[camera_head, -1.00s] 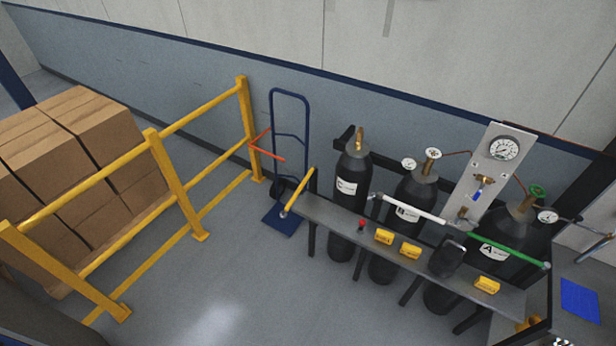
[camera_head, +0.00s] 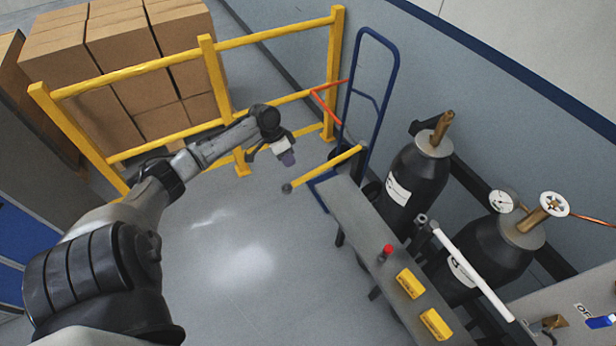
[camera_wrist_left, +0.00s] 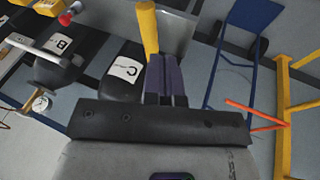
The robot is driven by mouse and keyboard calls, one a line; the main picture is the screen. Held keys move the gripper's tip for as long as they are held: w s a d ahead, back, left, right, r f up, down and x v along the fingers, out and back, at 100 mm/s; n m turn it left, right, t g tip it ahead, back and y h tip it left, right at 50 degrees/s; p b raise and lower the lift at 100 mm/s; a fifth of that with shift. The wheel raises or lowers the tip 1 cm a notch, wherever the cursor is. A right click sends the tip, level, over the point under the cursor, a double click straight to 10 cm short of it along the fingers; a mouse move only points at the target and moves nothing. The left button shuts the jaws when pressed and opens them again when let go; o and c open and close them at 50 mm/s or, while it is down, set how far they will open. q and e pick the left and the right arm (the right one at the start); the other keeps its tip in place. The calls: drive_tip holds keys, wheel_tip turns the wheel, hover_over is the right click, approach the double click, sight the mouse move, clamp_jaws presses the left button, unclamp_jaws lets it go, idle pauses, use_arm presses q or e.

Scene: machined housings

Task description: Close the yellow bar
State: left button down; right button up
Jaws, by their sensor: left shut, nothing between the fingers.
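The yellow bar (camera_head: 325,168) sticks out at an angle past the left end of the grey rack beam (camera_head: 385,262), not lying along it. It has a dark knob at its lower left end. My left gripper (camera_head: 288,158) is shut and empty, pointing down just left of and above the bar in the head view. In the left wrist view, the shut fingers (camera_wrist_left: 166,75) are close below the end of the yellow bar (camera_wrist_left: 148,28); contact cannot be told. My right gripper is not seen.
A blue hand truck (camera_head: 391,80) stands close behind the bar. A yellow guard rail (camera_head: 215,80) with stacked boxes (camera_head: 125,45) is behind my arm. A white bar (camera_head: 470,268), a red knob (camera_head: 387,250) and yellow tags (camera_head: 410,283) are along the rack. Floor in front is clear.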

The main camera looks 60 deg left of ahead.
sight(325, 167)
use_arm(q)
drive_tip(key=w+a+r+n+t+b, duration=0.1)
drive_tip(key=w+a+r+t+b, duration=0.2)
drive_tip(key=a, duration=0.4)
drive_tip(key=w+d+f, duration=0.3)
drive_tip(key=d+f, duration=0.5)
drive_tip(key=shift+w+g+h+p, duration=0.2)
drive_tip(key=shift+g+h+p, duration=0.2)
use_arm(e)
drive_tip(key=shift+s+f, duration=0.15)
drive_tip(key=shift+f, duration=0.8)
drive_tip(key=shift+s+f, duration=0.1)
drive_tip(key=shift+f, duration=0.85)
use_arm(q)
drive_tip(key=shift+r, duration=0.1)
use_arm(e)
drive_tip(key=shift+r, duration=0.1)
